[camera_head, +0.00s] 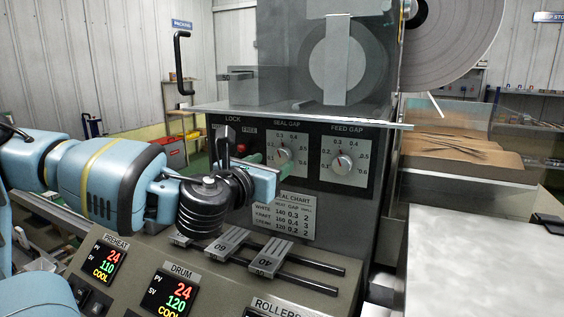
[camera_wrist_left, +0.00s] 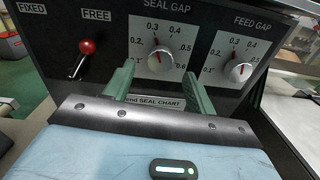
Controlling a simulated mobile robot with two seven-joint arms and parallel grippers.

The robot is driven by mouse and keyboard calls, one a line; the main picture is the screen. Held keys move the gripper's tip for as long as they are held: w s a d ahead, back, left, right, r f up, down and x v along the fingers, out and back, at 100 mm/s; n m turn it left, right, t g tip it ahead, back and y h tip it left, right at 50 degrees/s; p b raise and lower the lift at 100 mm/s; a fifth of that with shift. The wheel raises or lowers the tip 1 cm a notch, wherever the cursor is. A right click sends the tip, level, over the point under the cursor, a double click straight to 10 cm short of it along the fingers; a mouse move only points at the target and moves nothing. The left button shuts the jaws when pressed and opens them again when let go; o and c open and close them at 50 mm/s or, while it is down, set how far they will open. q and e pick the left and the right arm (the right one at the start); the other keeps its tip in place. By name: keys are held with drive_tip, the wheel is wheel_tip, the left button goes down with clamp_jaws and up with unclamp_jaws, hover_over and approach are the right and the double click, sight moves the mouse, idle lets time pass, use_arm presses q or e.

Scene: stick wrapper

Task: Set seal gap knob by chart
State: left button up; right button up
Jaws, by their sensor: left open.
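The seal gap knob (camera_head: 285,155) is a round metal dial on the grey panel; it shows closer in the left wrist view (camera_wrist_left: 160,61), its red mark pointing up near 0.3. The seal chart (camera_head: 283,215) below appears to list gaps white 0.3, kraft 0.4 and cream 0.2. My left gripper (camera_head: 266,170) is open in front of the panel. In the wrist view its green fingers (camera_wrist_left: 160,88) stand apart, below and to either side of the knob; I see no clear contact. My right gripper is not in view.
The feed gap knob (camera_head: 342,164) is to the right. A red-tipped lock lever (camera_wrist_left: 86,47) is to the left, beside FREE. A metal ledge (camera_head: 300,115) overhangs the dials. Sliders (camera_head: 225,245) and the displays (camera_head: 168,293) lie below.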

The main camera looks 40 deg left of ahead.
sight(280, 157)
use_arm(q)
drive_tip(key=shift+b+x, duration=0.3)
drive_tip(key=shift+x, duration=1.85)
drive_tip(key=c, duration=1)
